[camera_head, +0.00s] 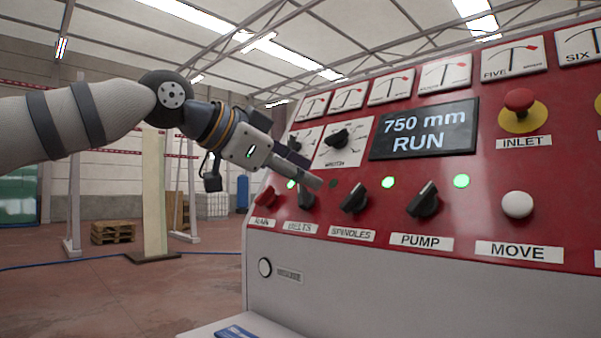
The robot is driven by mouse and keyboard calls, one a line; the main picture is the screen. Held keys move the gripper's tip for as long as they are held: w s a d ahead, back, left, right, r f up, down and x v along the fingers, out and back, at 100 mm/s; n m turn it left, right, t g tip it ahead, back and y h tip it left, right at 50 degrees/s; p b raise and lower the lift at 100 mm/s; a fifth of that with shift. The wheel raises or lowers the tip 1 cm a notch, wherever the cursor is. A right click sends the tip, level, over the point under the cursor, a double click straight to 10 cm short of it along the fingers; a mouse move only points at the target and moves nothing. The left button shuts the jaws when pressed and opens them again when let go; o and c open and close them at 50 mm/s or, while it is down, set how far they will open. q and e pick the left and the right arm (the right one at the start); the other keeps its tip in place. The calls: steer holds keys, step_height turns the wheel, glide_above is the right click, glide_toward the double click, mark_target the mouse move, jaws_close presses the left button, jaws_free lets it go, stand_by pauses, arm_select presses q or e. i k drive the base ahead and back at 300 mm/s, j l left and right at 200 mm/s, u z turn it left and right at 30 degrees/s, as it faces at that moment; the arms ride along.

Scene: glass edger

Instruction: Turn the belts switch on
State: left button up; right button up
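The belts switch (306,200) is a dark rotary knob on the red panel, above the BELTS label (299,227). Its upper part is partly hidden by my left gripper, so its exact angle is hard to tell. The small lamp (333,183) to its upper right looks dark. My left gripper (316,183) comes in from the left, with its tip in front of or just above the belts switch; I cannot tell whether they touch. Its fingers overlap in this view, so their opening is unclear. My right gripper is not in view.
Close beside stand the red main switch (266,198), the spindles switch (354,199) and the pump switch (424,202). Other lamps glow green. The display (424,130) reads 750 mm RUN. An inlet mushroom button (519,101) and a white MOVE button (517,205) are at right.

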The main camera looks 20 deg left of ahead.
mark_target(306, 200)
steer(key=k+j, duration=0.65)
steer(key=k, duration=0.25)
